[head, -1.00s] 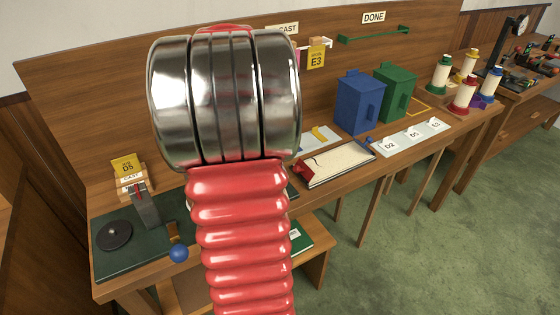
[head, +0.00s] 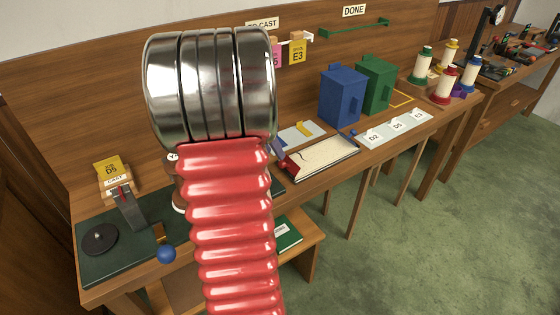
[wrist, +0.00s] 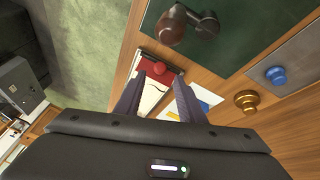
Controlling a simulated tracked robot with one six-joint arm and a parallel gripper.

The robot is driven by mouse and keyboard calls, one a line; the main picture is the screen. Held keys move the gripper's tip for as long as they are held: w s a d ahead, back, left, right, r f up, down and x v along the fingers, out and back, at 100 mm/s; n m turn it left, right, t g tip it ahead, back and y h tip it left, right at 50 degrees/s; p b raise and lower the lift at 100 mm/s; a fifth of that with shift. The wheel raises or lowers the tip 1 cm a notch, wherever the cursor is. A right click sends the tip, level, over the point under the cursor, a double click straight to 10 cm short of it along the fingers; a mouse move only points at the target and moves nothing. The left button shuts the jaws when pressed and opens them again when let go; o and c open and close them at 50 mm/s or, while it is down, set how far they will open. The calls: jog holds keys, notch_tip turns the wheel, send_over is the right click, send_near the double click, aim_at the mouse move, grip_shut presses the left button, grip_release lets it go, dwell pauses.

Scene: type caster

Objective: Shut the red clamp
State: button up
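The red clamp (wrist: 152,69) shows in the wrist view as a dark red block with a round knob, at the end of a pale tray (wrist: 146,102). In the head view the clamp (head: 284,166) is a small red part at the tray's left end. My gripper (wrist: 153,82) is open and empty, its two purple-grey fingers apart over the tray and pointing towards the clamp. I cannot tell whether either finger touches it. My arm hides much of the middle bench in the head view.
A blue box (head: 341,98) and a green box (head: 377,85) stand behind the tray. A white card strip (head: 394,130) lies to its right. In the wrist view a dark knobbed handle (wrist: 172,27), a blue knob (wrist: 276,75) and a brass knob (wrist: 246,102) rise nearby.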

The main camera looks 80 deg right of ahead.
aim_at(281, 163)
jog(key=x, duration=0.6)
jog(key=shift+s+d+f, duration=0.1)
jog(key=shift+s+f, duration=0.05)
jog(key=shift+f, duration=0.25)
grip_shut()
